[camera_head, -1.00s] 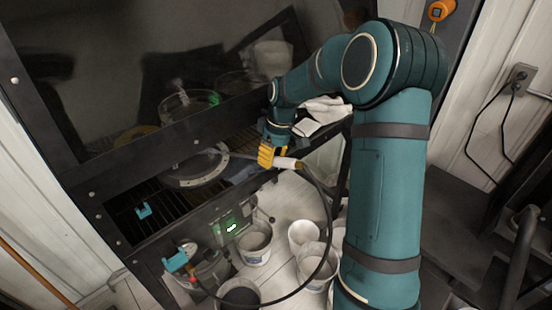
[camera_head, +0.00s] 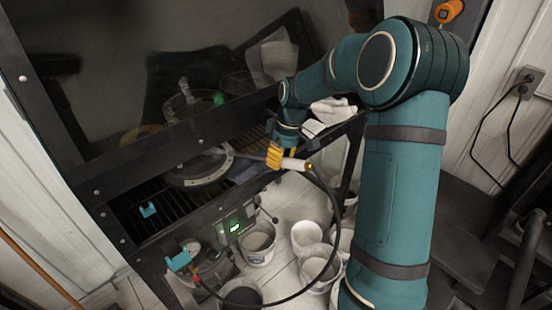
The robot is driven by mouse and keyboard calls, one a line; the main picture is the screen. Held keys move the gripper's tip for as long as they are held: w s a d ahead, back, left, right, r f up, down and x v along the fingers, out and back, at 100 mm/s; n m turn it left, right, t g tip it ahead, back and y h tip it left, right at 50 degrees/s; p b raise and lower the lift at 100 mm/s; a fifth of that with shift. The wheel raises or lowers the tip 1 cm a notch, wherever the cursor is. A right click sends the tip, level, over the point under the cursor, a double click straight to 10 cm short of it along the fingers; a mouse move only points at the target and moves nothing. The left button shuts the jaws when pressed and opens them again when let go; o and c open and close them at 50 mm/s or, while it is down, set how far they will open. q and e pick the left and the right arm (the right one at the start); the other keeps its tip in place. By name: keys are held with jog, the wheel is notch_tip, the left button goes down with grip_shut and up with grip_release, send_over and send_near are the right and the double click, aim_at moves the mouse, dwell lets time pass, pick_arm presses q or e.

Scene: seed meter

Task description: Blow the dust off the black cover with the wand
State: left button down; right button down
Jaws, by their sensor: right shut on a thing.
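My right gripper (camera_head: 277,158), with yellow fingers, is shut on the white handle of the wand (camera_head: 294,164). The wand's thin grey tube points left toward the round cover (camera_head: 190,171), and its tip is close to the cover's right edge. A black hose runs from the handle's back end down and left to the machine's lower front. The cover is dark with a paler rim and sits on the slatted black shelf. I cannot make out dust on it. My left gripper is not in view.
A dark glass panel (camera_head: 120,50) in a black frame rises behind the shelf. A white cloth (camera_head: 332,110) lies at the shelf's right end. Below are a green-lit box (camera_head: 235,227), a teal clip (camera_head: 178,260) and several white buckets (camera_head: 258,243) on the floor.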

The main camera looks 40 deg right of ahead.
jog(key=s+d+r, duration=0.2)
jog(key=s, duration=0.4)
jog(key=s+d+r, duration=0.2)
jog(key=s, duration=0.5)
jog(key=shift+d+r+p, duration=0.2)
jog(key=shift+d+p, duration=0.05)
jog(key=shift+p, duration=0.2)
jog(key=shift+s+a, duration=0.1)
dwell(0.8)
jog(key=s+a+r+m+h+p, duration=0.1)
jog(key=s+a+r, duration=0.25)
jog(key=a, duration=0.25)
jog(key=s+a+r+m+p, duration=0.1)
jog(key=s+a+r+m, duration=0.1)
jog(key=a+r, duration=0.25)
jog(key=w+a+f+b, duration=0.1)
jog(key=w+f, duration=0.3)
jog(key=w, duration=0.6)
jog(key=w+a+f+b, duration=0.1)
jog(key=w+f, duration=0.4)
jog(key=w, duration=0.5)
jog(key=shift+g+b, duration=0.3)
jog(key=shift+b, duration=0.35)
jog(key=shift+s+a, duration=0.1)
